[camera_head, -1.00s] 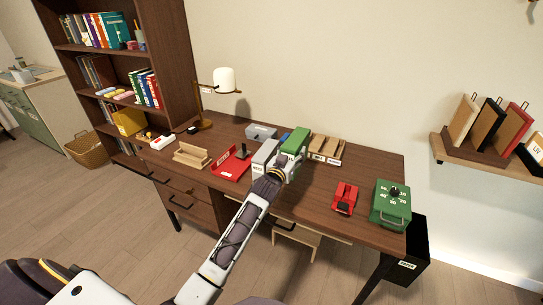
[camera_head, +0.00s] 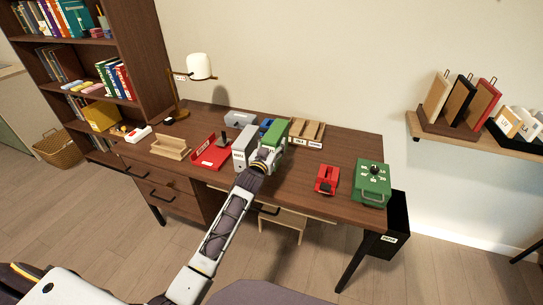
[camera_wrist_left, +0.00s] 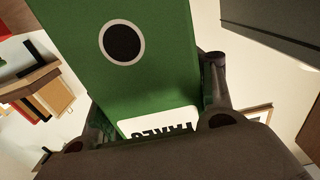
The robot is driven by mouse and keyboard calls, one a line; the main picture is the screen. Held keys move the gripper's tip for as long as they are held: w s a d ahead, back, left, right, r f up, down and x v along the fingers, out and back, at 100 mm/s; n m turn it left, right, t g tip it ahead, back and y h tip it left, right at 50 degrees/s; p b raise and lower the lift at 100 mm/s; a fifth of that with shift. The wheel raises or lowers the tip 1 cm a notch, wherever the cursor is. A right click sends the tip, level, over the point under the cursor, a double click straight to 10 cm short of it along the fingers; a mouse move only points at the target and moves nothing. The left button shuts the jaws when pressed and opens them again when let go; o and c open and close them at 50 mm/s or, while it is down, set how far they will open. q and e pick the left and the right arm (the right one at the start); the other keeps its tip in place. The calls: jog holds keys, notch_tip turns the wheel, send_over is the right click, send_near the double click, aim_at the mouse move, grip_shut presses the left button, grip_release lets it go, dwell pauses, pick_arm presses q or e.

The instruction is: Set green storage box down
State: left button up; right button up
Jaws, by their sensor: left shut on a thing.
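The green storage box (camera_head: 276,131) is upright near the back middle of the desk, in the row of boxes. My left gripper (camera_head: 267,156) is shut on its near end. In the left wrist view the box (camera_wrist_left: 170,45) fills the middle, with a dark round hole and a white label, between the fingers of my left gripper (camera_wrist_left: 160,122). Whether its underside touches the desk is hidden. My right gripper is not in view.
A grey box (camera_head: 243,146) stands close on the left, wooden organizers (camera_head: 308,131) close on the right. A red tray (camera_head: 210,153), a red device (camera_head: 326,180) and a green dial box (camera_head: 372,183) lie on the desk (camera_head: 345,150). Bare desk shows right of the organizers.

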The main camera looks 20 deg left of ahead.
pick_arm(q)
jog(key=shift+f, duration=1.1)
jog(key=shift+f+b, duration=0.3)
jog(key=shift+f, duration=1.2)
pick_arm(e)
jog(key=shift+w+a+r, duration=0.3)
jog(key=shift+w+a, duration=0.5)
